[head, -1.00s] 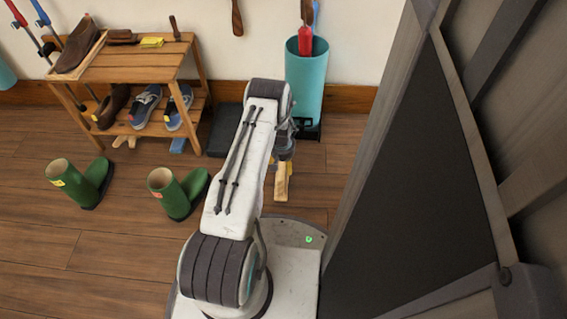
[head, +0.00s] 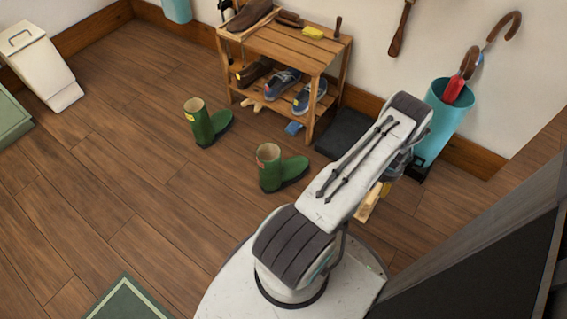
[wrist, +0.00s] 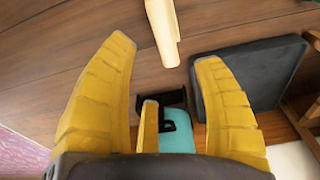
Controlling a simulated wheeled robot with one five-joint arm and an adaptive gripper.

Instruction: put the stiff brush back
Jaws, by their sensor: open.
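A pale wooden piece (wrist: 163,32) lies on the floor ahead of my gripper in the wrist view. It also shows just below my gripper in the head view (head: 368,205). It may be the stiff brush; I see no bristles and cannot tell. My gripper (wrist: 165,60) is open, its yellow fingers spread with nothing between them. In the head view it is mostly hidden behind my arm. The wooden shoe rack (head: 285,42) carries a brown shoe (head: 250,14), a dark brush-like item (head: 290,18) and a yellow item (head: 313,32) on top.
Green boots (head: 207,125) (head: 280,168) stand left of my arm. A dark mat (head: 343,133) lies beside the rack. A teal umbrella bin (head: 440,120) stands by the wall. A dark panel (head: 480,270) is close at right. Open floor (head: 110,160) lies left.

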